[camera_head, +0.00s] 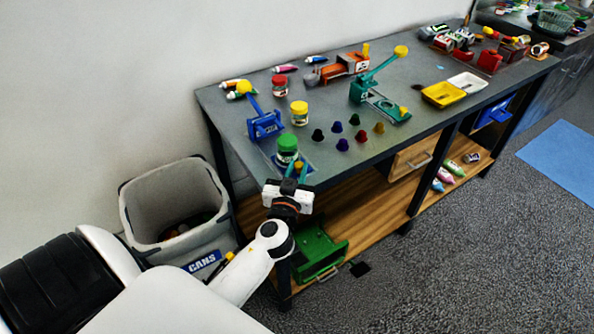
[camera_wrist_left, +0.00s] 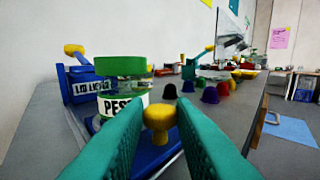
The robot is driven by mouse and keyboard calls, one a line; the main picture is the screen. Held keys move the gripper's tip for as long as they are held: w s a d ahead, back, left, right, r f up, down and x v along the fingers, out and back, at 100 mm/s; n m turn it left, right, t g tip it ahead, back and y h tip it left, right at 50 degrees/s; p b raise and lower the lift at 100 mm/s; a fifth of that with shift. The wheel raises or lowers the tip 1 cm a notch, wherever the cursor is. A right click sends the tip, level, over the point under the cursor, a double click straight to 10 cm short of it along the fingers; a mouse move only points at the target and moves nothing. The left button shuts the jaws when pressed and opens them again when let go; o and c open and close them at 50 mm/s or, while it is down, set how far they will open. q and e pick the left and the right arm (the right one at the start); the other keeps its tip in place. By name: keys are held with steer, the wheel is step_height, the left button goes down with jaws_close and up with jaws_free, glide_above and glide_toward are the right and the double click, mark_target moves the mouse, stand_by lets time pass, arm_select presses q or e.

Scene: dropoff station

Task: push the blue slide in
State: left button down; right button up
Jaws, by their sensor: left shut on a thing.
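The blue slide (camera_head: 308,166) sticks out of the blue lid lifter (camera_head: 264,122) at the near left corner of the table. It also shows in the left wrist view (camera_wrist_left: 154,157), with a yellow knob (camera_wrist_left: 159,117) at its near end. A jar with a green lid (camera_head: 287,149) stands on or right beside the slide; its label (camera_wrist_left: 122,106) reads partly "PES". My left gripper (camera_head: 298,172) is at the table edge, its teal fingers (camera_wrist_left: 159,130) shut on the yellow knob. The fingers hide part of the slide. My right gripper is not in view.
A jar with a yellow lid (camera_head: 299,113) and a jar with a red lid (camera_head: 279,86) stand behind. Several small coloured cups (camera_head: 343,145) and a green lever device (camera_head: 378,99) are to the right. A grey bin (camera_head: 172,209) stands left of the table (camera_head: 400,145).

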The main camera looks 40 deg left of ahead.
mark_target(279, 156)
arm_select(q)
steer(key=w+a, duration=0.1)
steer(key=a, duration=0.1)
steer(key=w+a, duration=0.1)
steer(key=a, duration=0.2)
steer(key=w+a, duration=0.1)
steer(key=a, duration=0.1)
steer(key=shift+a+b, duration=0.15)
steer(key=shift+b, duration=0.25)
steer(key=shift+a, duration=0.2)
steer(key=shift+r, duration=0.1)
steer(key=c, duration=1.5)
jaws_free()
steer(key=shift+o, duration=1.3)
steer(key=shift+w+a, duration=0.1)
